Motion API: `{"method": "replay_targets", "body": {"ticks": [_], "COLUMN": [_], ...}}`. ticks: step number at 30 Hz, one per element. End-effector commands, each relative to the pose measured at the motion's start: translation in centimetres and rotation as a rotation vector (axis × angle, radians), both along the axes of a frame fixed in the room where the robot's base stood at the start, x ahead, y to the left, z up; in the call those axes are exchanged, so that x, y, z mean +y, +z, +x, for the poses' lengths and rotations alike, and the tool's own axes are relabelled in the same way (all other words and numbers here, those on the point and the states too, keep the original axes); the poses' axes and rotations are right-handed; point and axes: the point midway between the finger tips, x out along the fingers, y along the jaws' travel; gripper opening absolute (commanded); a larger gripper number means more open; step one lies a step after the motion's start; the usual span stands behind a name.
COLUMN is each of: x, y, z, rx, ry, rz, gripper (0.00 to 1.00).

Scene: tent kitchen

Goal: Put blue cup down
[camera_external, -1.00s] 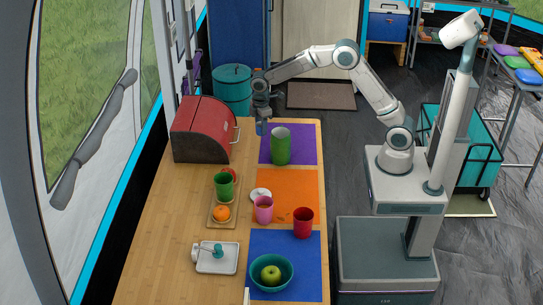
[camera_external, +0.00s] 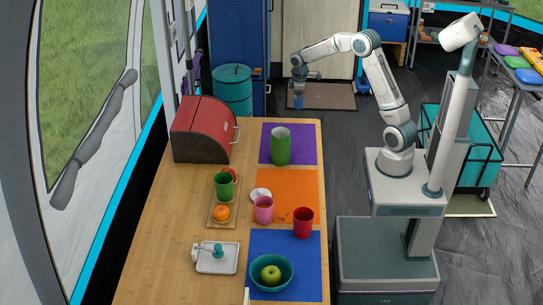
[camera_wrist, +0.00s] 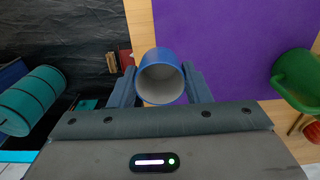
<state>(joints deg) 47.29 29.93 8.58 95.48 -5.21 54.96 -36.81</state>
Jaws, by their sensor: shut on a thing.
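My gripper (camera_external: 298,82) is shut on the blue cup (camera_external: 298,101) and holds it in the air. In the external view the cup shows against the floor and doormat past the table's far edge; its exact height is hard to tell. In the wrist view the blue cup (camera_wrist: 161,72) sits between the two fingers, its pale inside facing the camera. Behind it in that view are the wooden table edge (camera_wrist: 140,22) and the purple mat (camera_wrist: 215,45).
A tall green vessel (camera_external: 281,146) stands on the purple mat (camera_external: 308,145). A red bread box (camera_external: 200,130) is at the table's far left. The orange mat (camera_external: 290,182) has a pink cup (camera_external: 264,209) and a red cup (camera_external: 303,222) near it. A teal bin (camera_external: 232,88) stands beyond the table.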

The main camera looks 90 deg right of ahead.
Motion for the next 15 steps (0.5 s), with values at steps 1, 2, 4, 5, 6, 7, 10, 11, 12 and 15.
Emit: {"method": "replay_targets", "body": {"ticks": [1,2,4,5,6,7,10,11,12,15], "x": [0.8,1.2,1.9,2.3,2.8,3.1,4.0,4.1,4.3,4.7], "y": [-0.9,-1.3,-2.2,-2.6,-3.2,-3.6,-4.6,-4.9,-5.1,-5.5], "z": [1.2,1.8,3.2,3.8,4.6,5.1,6.7,7.1,7.5,8.0], "rx": [0.003,0.003,0.002,0.002,0.003,0.003,0.001,0.001,0.000,0.001], "ry": [0.007,0.008,0.007,0.006,0.006,0.006,0.005,0.005,0.003,0.002], "rz": [0.004,0.003,0.003,0.003,0.003,0.002,0.002,0.002,0.001,0.001], "gripper": [0.21,0.21,0.21,0.21,0.21,0.21,0.21,0.21,0.21,0.21]}}
